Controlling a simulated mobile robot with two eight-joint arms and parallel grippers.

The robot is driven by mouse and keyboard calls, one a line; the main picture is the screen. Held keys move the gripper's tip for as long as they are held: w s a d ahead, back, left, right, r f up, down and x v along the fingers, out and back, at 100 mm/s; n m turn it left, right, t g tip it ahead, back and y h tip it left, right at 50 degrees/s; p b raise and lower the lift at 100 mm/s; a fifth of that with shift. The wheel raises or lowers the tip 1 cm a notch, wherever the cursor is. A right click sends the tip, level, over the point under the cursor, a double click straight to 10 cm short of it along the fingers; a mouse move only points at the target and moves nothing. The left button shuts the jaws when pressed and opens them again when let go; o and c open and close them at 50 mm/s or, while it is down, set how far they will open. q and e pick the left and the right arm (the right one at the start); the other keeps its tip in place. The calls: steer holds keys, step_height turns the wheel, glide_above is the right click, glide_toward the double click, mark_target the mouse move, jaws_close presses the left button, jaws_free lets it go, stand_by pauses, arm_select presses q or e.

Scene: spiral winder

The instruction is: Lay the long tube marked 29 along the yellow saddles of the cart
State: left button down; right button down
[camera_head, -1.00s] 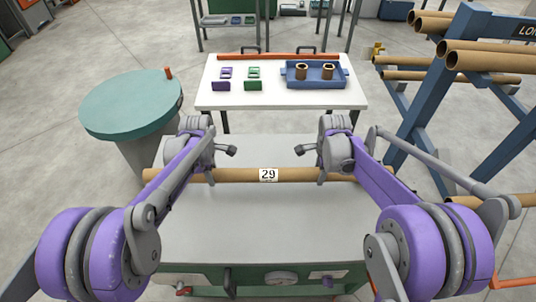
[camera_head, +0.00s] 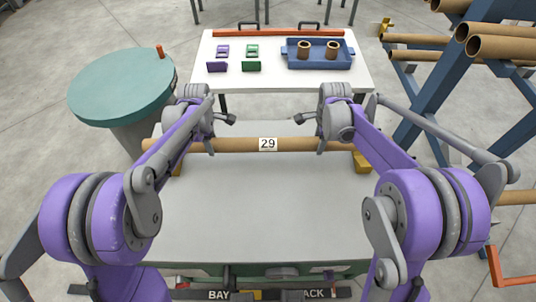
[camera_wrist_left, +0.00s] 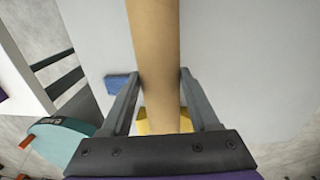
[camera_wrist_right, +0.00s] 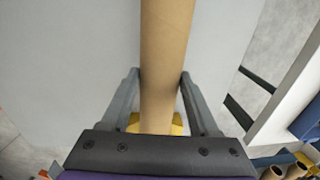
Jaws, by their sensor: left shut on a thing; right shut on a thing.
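The long brown tube (camera_head: 235,145) with the white label 29 (camera_head: 268,144) lies crosswise in the head view over the grey cart top (camera_head: 260,215). My left gripper (camera_head: 207,143) is shut on the tube near its left end, and my right gripper (camera_head: 322,142) is shut on it near its right end. The tube passes between the fingers in the left wrist view (camera_wrist_left: 155,70) and the right wrist view (camera_wrist_right: 165,70). A yellow saddle (camera_head: 363,162) shows under the right end, and another (camera_head: 176,165) under the left. I cannot tell whether the tube touches them.
A round teal-topped stand (camera_head: 122,88) is at the left. Behind the cart, a white table (camera_head: 225,85) holds a blue tray (camera_head: 318,64) with two short tubes. A blue rack (camera_head: 425,105) with several tubes stands at the right. The cart top before the tube is clear.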

arm_select(q)
steer(key=shift+f, duration=0.1)
arm_select(e)
steer(key=shift+f, duration=0.1)
